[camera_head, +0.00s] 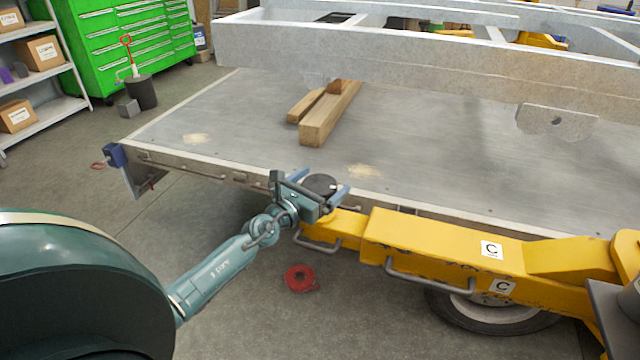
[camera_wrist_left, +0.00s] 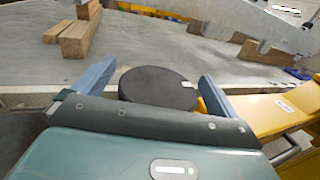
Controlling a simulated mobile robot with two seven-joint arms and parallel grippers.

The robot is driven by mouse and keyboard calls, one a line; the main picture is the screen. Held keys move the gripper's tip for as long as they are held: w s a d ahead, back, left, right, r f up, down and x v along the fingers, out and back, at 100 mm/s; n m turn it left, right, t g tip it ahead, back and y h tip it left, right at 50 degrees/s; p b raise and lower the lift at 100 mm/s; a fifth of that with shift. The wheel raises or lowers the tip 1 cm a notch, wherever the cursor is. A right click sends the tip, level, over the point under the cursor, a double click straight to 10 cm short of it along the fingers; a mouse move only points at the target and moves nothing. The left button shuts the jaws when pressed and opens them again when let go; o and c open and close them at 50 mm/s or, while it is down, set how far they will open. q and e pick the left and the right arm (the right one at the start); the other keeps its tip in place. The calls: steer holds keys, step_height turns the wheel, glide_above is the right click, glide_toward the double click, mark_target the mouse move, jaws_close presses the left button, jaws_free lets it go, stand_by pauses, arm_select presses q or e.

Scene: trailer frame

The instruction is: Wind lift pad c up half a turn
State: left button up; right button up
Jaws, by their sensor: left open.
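The lift pad (camera_head: 320,184) is a round black disc at the end of the yellow lift arm (camera_head: 440,245), which carries white labels marked C. In the left wrist view the pad (camera_wrist_left: 158,88) shows a small white mark on its right edge. My left gripper (camera_head: 318,190) is open, with its two blue-grey fingers on either side of the pad. In the wrist view the left gripper (camera_wrist_left: 155,85) has a finger to the left and a finger to the right of the disc. Whether the fingers touch the pad cannot be told. My right gripper is not in view.
A grey trailer frame (camera_head: 430,72) stands above a flat grey platform (camera_head: 240,125) with wooden blocks (camera_head: 330,115) on it. A red ring-shaped object (camera_head: 300,278) lies on the floor below the arm. A green tool cabinet (camera_head: 125,45) and shelves stand at the back left.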

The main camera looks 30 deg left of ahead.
arm_select(q)
steer(key=c, duration=1)
steer(key=shift+r+p, duration=0.1)
steer(key=shift+p, duration=0.2)
